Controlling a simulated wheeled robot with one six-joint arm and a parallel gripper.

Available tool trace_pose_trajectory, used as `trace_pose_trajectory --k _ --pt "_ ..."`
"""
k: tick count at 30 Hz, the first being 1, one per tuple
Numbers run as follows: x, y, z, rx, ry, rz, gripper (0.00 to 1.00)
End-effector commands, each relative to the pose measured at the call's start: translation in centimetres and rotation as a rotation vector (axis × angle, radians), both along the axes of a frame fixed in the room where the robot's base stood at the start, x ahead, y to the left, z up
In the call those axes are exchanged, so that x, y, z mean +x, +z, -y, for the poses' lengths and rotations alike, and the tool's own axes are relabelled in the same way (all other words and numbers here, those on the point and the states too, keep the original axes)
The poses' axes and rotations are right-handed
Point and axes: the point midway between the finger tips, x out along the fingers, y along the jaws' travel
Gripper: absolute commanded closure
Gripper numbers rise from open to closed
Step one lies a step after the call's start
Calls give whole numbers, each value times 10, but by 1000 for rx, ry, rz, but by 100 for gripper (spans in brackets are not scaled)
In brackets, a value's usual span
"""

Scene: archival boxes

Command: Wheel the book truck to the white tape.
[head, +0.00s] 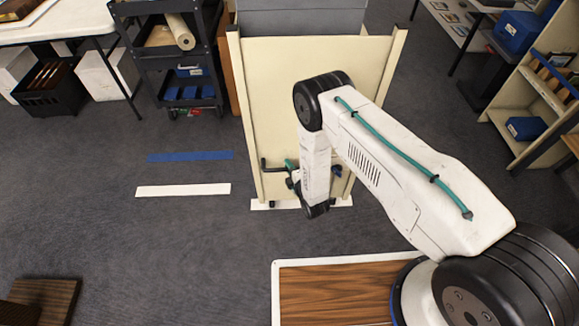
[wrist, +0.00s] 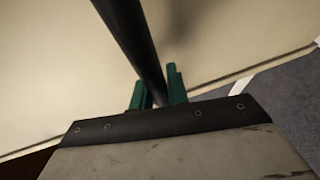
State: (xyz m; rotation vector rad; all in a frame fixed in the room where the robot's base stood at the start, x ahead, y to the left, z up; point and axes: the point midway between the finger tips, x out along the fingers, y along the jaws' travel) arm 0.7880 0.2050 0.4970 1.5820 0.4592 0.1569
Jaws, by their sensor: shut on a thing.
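The book truck (head: 315,90) is a tall cream cart with a flat panel facing me and grey boxes on top. A black handle bar (head: 265,166) sticks out low on this panel. My gripper (head: 291,168) is shut on the bar; the wrist view shows its green fingers (wrist: 157,88) on either side of the black bar (wrist: 130,30). One white tape strip (head: 183,190) lies on the open floor left of the truck. Another white strip (head: 259,205) lies at the truck's near bottom edge, partly hidden by the truck and my arm.
A blue tape strip (head: 190,157) lies beyond the left white strip. A dark cart (head: 180,60) stands close behind left, and a wooden shelf (head: 540,100) stands at right. A brown wooden thing (head: 45,300) is at near left. Grey carpet is clear around the strips.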

Motion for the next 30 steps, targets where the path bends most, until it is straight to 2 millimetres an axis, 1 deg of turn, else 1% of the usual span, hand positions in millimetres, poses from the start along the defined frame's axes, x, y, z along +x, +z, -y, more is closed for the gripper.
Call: trace_pose_trajectory --k 1,4,5,6,17,20,27,30 --pt "-4 -6 4 -6 -6 -15 100" --pt "-5 -6 4 -6 -5 -15 100" --pt "-5 -6 4 -6 -5 -15 78" --pt "-4 -5 4 -6 -5 -14 75" --pt "-4 -2 1 -3 1 -6 75" --pt "-13 0 5 -3 1 -7 75" --pt "-50 7 22 -4 -1 -9 75" --pt "-62 9 27 -4 -1 -9 75"
